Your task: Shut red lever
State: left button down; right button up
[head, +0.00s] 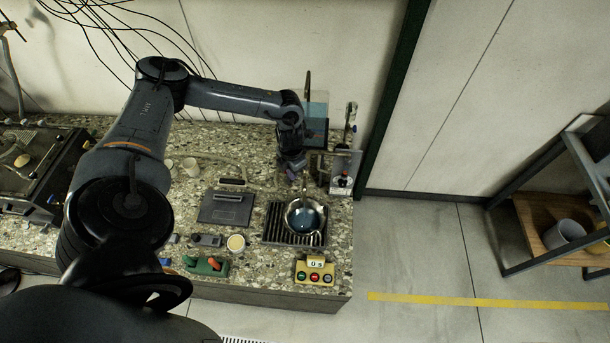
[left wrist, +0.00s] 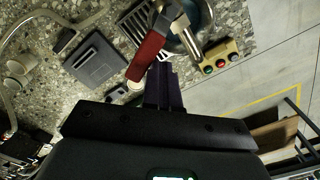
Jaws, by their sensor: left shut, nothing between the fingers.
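The red lever (left wrist: 148,58) shows large in the left wrist view, just left of and close to the fingertips of my left gripper (left wrist: 163,66). I cannot tell whether they touch. My left gripper (head: 292,172) is shut and empty. In the head view it hangs in front of the blue-tinted tank (head: 316,122) and hides most of the lever area. My right gripper is out of view.
A dark flat scale-like plate (head: 226,208) lies left of the black grate (head: 273,222). A yellow button box (head: 315,270) stands at the counter's front right. White cups (head: 191,167) are at the back left.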

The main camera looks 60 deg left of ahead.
pick_arm(q)
jog(key=shift+a, duration=0.95)
jog(key=shift+a+b, duration=0.2)
jog(key=shift+b, duration=0.1)
jog(key=shift+s+d+p, duration=0.2)
jog(key=shift+s+p, duration=0.1)
jog(key=shift+s, duration=0.1)
